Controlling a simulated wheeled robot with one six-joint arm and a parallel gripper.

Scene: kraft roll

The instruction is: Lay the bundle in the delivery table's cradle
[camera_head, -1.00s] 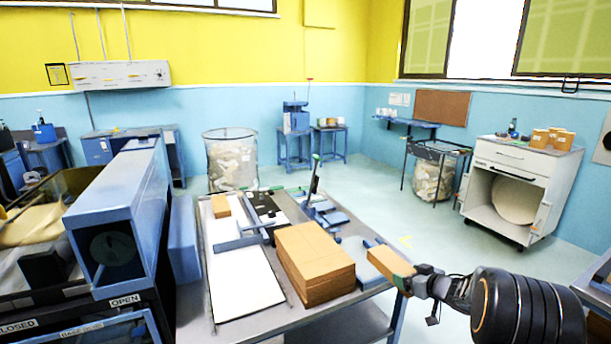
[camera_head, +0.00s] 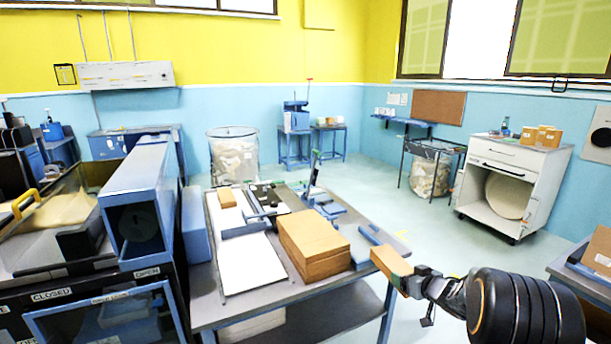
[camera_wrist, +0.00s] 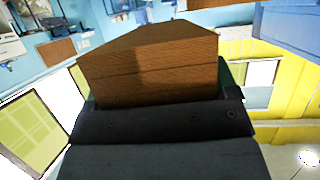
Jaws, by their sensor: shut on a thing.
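A brown kraft-coloured bundle (camera_head: 390,262) is held at the end of my arm, right of the work table's front right corner in the head view. My gripper (camera_head: 408,282) is shut on its near end. In the wrist view the bundle (camera_wrist: 150,75) fills the upper middle, its near end between the dark jaws (camera_wrist: 160,115). A grey-topped table (camera_head: 556,266) at the right edge carries a brown labelled piece (camera_head: 600,250). I cannot tell whether this is the delivery table, and I cannot make out a cradle.
The work table (camera_head: 240,312) holds a large brown stack (camera_head: 313,248), a white board (camera_head: 243,268) and blue fixtures (camera_head: 366,250). A blue machine (camera_head: 130,200) stands left. A white cabinet (camera_head: 510,180) stands at the back right. Open floor (camera_head: 450,235) lies between it and the work table.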

